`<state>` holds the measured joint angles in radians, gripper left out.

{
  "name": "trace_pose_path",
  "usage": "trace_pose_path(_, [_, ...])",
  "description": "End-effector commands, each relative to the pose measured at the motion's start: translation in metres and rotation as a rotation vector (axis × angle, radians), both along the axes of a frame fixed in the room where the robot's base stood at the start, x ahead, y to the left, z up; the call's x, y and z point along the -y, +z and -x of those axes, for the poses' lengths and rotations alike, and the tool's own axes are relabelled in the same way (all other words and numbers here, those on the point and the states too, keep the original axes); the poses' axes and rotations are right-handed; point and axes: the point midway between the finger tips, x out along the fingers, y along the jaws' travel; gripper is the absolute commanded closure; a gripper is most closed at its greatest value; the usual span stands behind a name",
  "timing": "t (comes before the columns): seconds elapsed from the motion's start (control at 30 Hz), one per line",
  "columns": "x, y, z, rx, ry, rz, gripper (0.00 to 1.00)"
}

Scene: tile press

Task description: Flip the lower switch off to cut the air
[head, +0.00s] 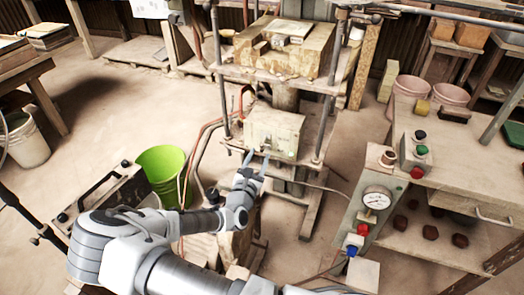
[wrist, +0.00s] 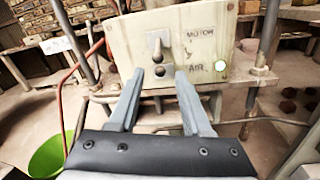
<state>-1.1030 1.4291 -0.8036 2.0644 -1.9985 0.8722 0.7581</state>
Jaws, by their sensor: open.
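The pale switch box (head: 275,130) is mounted on the press frame, and it fills the upper middle of the wrist view (wrist: 125,42). An upper switch (wrist: 157,46) sits beside the handwritten word MOTOR. The lower switch (wrist: 159,72), a small dark knob level with the word AIR, is below it. Its lever position is too small to tell. A pale green round lamp (wrist: 221,66) is at the box's lower right. My gripper (head: 257,159) is open and empty in front of the box; in the wrist view its fingertips (wrist: 160,73) appear on either side of the lower switch, with no clear contact.
Upright press rods (head: 224,90) flank the box, and red hoses (head: 205,128) run on its left. A green bucket (head: 163,165) stands left of the press. A bench with a pressure gauge (head: 376,200) and buttons is at right.

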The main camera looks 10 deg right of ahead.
Motion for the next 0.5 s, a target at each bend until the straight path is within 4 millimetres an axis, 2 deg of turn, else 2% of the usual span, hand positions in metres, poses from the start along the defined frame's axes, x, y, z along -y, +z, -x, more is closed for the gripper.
trace_pose_path(0.2, [0.015,-0.001,-0.027,0.000,0.000,0.001,0.51])
trace_pose_path(0.5, [0.019,0.000,-0.035,0.000,0.000,0.001,0.51])
